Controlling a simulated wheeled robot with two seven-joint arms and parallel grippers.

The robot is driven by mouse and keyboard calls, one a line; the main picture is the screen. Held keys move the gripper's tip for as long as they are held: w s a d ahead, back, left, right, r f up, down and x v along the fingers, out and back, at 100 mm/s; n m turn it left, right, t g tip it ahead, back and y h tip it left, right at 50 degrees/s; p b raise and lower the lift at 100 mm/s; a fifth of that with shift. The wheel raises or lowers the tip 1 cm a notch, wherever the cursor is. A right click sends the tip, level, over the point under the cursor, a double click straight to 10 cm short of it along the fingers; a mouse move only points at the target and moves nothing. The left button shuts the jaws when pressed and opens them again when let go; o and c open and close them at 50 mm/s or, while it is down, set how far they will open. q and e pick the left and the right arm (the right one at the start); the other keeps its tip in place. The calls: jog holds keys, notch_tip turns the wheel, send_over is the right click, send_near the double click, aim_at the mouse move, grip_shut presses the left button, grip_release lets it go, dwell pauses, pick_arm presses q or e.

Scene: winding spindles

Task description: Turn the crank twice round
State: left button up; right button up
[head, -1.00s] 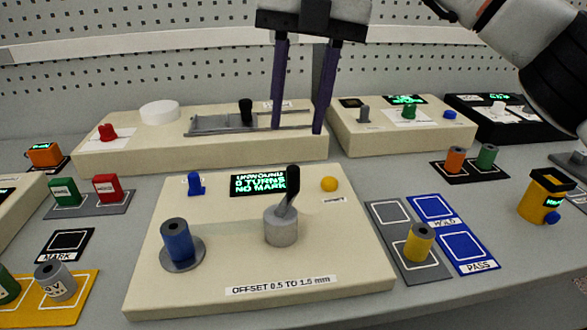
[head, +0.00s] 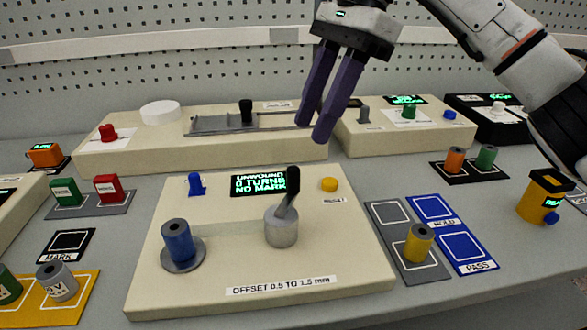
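The crank is a grey hub (head: 281,228) with a tilted arm and an upright black handle (head: 293,180), on the cream winding box (head: 330,262). A blue spool (head: 178,241) sits on a grey disc at the box's left. The display (head: 262,183) on the box reads "UNWOUND 0 TURNS NO MARK". My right gripper (head: 314,120) has two purple fingers, spread apart and empty. It is tilted, above and behind the crank, touching nothing. My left gripper is out of view.
A blue knob (head: 195,184) and a yellow button (head: 329,185) flank the display. Behind stands a cream box with a slider (head: 246,112). To the right are a yellow spool (head: 418,243), blue HOLD and PASS pads (head: 470,250), and a yellow device (head: 545,196).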

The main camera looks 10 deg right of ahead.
aim_at(295, 168)
jog(key=b+x, duration=0.1)
jog(key=x, duration=0.8)
jog(key=shift+a+f, duration=0.15)
jog(key=shift+f, duration=0.05)
grip_shut()
